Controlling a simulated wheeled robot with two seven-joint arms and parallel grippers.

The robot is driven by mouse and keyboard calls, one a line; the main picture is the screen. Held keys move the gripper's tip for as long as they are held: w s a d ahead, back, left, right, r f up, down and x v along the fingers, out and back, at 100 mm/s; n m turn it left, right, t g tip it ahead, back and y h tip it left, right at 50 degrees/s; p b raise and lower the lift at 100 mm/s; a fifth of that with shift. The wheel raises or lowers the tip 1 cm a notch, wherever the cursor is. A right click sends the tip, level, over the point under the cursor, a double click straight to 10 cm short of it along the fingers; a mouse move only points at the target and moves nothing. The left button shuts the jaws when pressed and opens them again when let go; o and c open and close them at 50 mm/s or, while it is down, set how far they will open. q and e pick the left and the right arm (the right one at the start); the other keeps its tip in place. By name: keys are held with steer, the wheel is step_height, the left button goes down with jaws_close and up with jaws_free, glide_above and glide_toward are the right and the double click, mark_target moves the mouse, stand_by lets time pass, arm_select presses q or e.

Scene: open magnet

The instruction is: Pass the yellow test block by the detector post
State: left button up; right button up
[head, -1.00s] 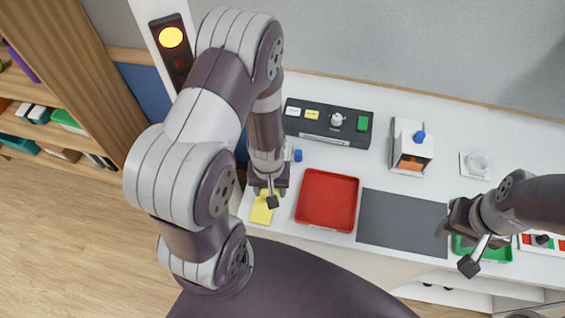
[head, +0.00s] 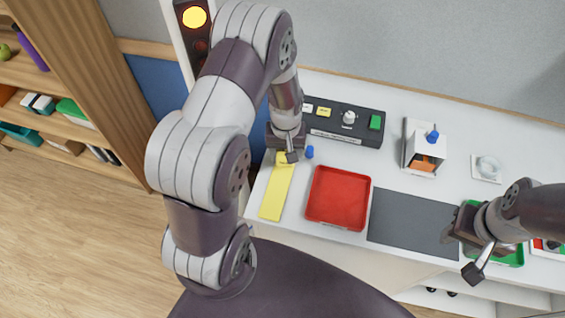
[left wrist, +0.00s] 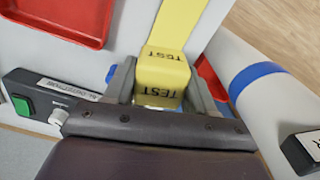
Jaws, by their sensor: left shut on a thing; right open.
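My left gripper (head: 287,150) is shut on the yellow test block (left wrist: 162,75). In the left wrist view the block sits between both fingers, with TEST printed on it. In the head view the gripper mostly hides the block, near the back end of a yellow strip (head: 276,195). A white post with a blue band (left wrist: 268,90) stands right of the fingers in the left wrist view, apart from them; I cannot tell whether it is the detector post. A signal post with a lit yellow lamp (head: 194,17) is behind my left arm. My right gripper (head: 465,245) is open and empty.
A red tray (head: 338,198) lies right of the strip, then a dark grey mat (head: 412,221). A black control box (head: 345,124) with a green button is behind. A small blue knob (head: 309,152) is close to the left gripper. A green tray (head: 512,257) is partly hidden.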

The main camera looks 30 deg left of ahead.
arm_select(q)
steer(key=w+a+b, duration=0.1)
steer(key=w+b, duration=0.1)
steer(key=w, duration=0.5)
steer(key=shift+w+a, duration=0.25)
steer(key=shift+w, duration=0.1)
